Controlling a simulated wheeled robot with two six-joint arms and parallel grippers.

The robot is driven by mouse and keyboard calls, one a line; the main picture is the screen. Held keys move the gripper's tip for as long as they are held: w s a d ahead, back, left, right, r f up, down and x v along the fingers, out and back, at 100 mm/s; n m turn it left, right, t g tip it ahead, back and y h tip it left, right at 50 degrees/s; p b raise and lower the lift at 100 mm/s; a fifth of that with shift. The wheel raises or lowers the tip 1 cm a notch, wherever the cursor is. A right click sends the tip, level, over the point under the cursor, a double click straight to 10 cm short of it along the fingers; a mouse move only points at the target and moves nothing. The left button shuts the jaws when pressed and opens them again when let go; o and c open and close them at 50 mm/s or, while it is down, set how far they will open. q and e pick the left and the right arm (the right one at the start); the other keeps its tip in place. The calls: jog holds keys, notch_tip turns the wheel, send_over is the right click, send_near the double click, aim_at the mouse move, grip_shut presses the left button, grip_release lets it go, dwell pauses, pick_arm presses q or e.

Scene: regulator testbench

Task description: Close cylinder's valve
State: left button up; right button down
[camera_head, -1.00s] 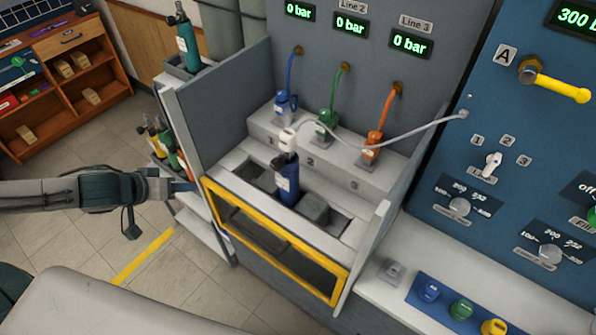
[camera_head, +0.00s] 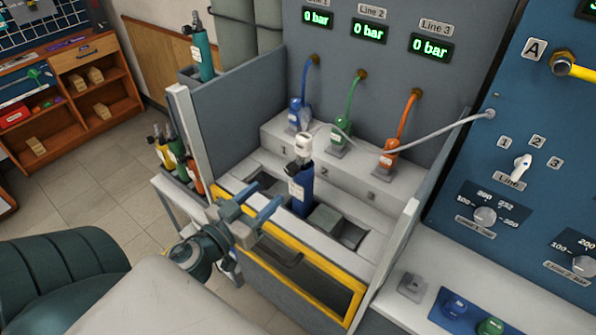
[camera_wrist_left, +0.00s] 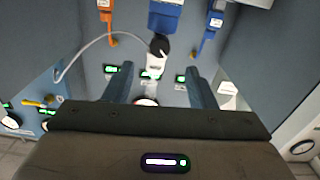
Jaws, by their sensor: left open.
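The blue cylinder (camera_head: 301,190) stands upright in a slot of the testbench tray. A white fitting (camera_head: 304,146) with a grey hose sits on its top. In the left wrist view the cylinder (camera_wrist_left: 165,17) appears upside down, with a black valve part (camera_wrist_left: 158,44) between it and the white fitting (camera_wrist_left: 154,66). My left gripper (camera_head: 258,203) is open and empty, in front and to the left of the cylinder, near the yellow-framed guard. In the wrist view its two fingers lie apart to either side of the white fitting, not touching it. My right gripper is out of view.
The yellow-framed guard (camera_head: 285,245) crosses the tray's front, and a grey side wall (camera_head: 240,120) stands on the left. Behind the cylinder are blue, green (camera_head: 338,138) and orange (camera_head: 391,155) line connectors. The grey hose (camera_head: 440,132) runs right to the blue panel.

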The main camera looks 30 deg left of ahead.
aim_at(289, 173)
pick_arm(q)
jog(key=w+p, duration=0.2)
jog(key=w, duration=0.1)
jog(key=w+p, duration=0.6)
jog(key=shift+d+r, duration=0.25)
jog(key=shift+d, duration=0.1)
jog(key=shift+w+f+p, duration=0.2)
jog(key=shift+w+p, duration=0.35)
jog(key=shift+w, duration=0.1)
jog(key=shift+c, duration=0.2)
jog(key=c, duration=0.9)
jog(key=shift+c, duration=0.2)
